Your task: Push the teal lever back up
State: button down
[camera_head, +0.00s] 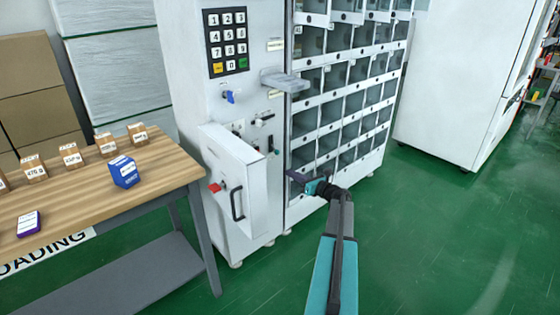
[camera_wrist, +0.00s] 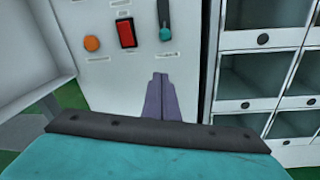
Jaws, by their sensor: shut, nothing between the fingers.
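The teal lever (camera_wrist: 166,34) is on the white machine front in the wrist view. Its teal knob is low on a dark upright bar whose top is cut off by the frame edge. In the head view the lever (camera_head: 276,151) shows small and dark at the panel's right edge. My gripper (camera_wrist: 160,76) is shut and empty. Its purple fingers point at the panel just below the lever's label, apart from the knob in the picture. In the head view my gripper (camera_head: 294,177) is in front of the compartments, lower right of the lever.
An open white door (camera_head: 235,170) with a black handle juts out left of my gripper. An orange button (camera_wrist: 92,43) and a red switch (camera_wrist: 125,32) sit left of the lever. Glass-fronted compartments (camera_head: 335,105) are to the right. A wooden table (camera_head: 90,190) holds several boxes at left.

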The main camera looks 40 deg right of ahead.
jog(key=shift+w, duration=0.2)
jog(key=w, duration=1)
jog(key=shift+a+f, duration=0.1)
jog(key=shift+f, duration=0.2)
jog(key=shift+s+d+r, duration=0.15)
jog(key=shift+s+r, duration=0.1)
jog(key=shift+r, duration=0.4)
jog(key=shift+s+d+r, duration=0.2)
jog(key=shift+s+r, duration=0.1)
jog(key=shift+r, duration=0.3)
jog(key=shift+s+d+r, duration=0.15)
jog(key=shift+s+r, duration=0.1)
jog(key=shift+r, duration=0.4)
jog(key=shift+w+a+r+p, duration=0.15)
jog(key=shift+a+p, duration=0.1)
jog(key=shift+p, duration=0.05)
jog(key=shift+r, duration=0.1)
